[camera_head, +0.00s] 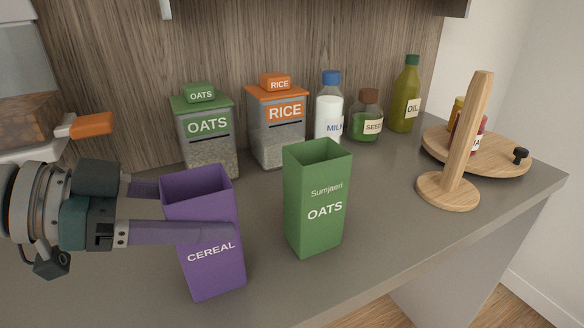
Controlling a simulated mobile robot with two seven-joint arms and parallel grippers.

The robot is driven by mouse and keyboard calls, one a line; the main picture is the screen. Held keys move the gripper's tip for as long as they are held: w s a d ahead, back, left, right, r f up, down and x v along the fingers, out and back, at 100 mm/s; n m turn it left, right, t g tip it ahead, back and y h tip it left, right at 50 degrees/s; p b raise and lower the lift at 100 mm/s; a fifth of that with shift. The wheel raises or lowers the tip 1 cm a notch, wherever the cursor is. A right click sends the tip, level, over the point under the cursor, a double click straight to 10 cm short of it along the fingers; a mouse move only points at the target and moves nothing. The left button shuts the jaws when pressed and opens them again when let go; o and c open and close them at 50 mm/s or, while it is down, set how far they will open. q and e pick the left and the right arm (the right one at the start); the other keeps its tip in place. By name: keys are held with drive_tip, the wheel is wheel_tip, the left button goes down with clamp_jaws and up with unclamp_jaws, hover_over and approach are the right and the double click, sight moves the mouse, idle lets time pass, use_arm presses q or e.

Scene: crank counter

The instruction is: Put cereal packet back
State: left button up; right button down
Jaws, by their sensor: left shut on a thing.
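The purple cereal packet (213,268) is an open-topped box at the front left of the counter in the head view. It looks upright or slightly tilted. My left gripper (190,210) comes in from the left and is shut on the cereal packet, with one finger across its front face and the other behind it. I cannot tell whether the packet's base touches the counter. My right gripper is not in view.
A green oats packet (317,205) stands just right of the cereal packet. Behind are the oats canister (207,135), rice canister (278,125), milk bottle (328,108), seed jar (367,117) and oil bottle (405,97). A wooden post (463,140) and turntable (505,160) stand right. A cereal dispenser (30,100) is far left.

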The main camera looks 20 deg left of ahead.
use_arm(q)
drive_tip(key=o, duration=1.6)
drive_tip(key=shift+r+p, duration=0.2)
drive_tip(key=shift+p, duration=0.2)
drive_tip(key=shift+s+a, duration=0.2)
drive_tip(key=b+v, duration=0.1)
drive_tip(key=v, duration=1)
drive_tip(key=shift+s+a+r, duration=0.15)
drive_tip(key=shift+s, duration=0.05)
